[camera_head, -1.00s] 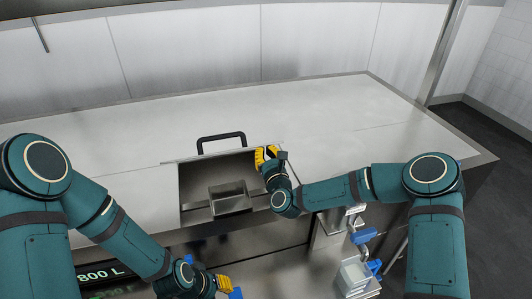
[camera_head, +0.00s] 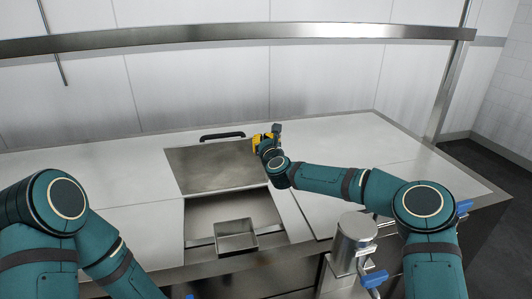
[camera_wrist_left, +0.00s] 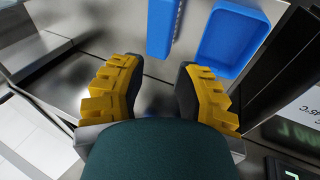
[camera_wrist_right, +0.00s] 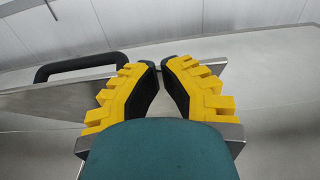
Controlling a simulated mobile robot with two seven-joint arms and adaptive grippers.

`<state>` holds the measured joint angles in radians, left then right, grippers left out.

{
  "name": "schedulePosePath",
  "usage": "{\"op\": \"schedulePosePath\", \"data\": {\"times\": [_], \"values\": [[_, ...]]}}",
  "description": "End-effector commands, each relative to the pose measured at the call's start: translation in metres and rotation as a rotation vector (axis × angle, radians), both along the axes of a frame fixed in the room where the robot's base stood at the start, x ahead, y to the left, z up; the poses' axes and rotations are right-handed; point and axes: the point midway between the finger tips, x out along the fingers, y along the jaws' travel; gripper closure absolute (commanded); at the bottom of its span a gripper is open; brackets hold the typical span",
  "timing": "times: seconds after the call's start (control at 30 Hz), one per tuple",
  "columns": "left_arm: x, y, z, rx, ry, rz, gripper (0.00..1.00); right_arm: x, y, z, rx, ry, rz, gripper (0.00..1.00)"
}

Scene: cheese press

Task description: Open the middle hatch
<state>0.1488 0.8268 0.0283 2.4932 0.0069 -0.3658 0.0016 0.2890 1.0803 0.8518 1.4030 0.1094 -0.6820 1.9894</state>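The middle hatch (camera_head: 215,165) is a flat metal panel with a black handle (camera_head: 222,136) on its far edge. It is swung up and back, its inner face toward the head camera. In front of it lies the opening (camera_head: 203,210) in the countertop. My right gripper (camera_head: 267,138) is at the hatch's far right corner. In the right wrist view its yellow-and-black fingers (camera_wrist_right: 160,64) are nearly together, with the panel (camera_wrist_right: 60,97) and handle (camera_wrist_right: 80,64) just beyond. My left gripper (camera_wrist_left: 158,72) is open and empty, away from the hatch and outside the head view.
A small metal box (camera_head: 236,236) sits in the opening. A metal cylinder (camera_head: 354,240) with blue-handled parts (camera_head: 374,279) stands at front right. Blue trays (camera_wrist_left: 232,40) lie beyond my left gripper. The right countertop (camera_head: 345,150) is clear. A metal rail (camera_head: 230,40) crosses behind.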

Motion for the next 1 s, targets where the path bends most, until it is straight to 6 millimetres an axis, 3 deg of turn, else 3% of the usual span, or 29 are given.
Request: {"op": "schedulePosePath", "data": {"times": [0.57,1.0], "values": [[0.0,0.0,0.0,0.0,0.0,0.001,0.68,-0.007,-0.002,0.0,0.0,0.002,0.0,1.0],[0.0,0.0,0.0,0.0,0.0,0.0,0.68,-0.075,-0.015,0.002,-0.001,0.001,0.001,1.0]]}}
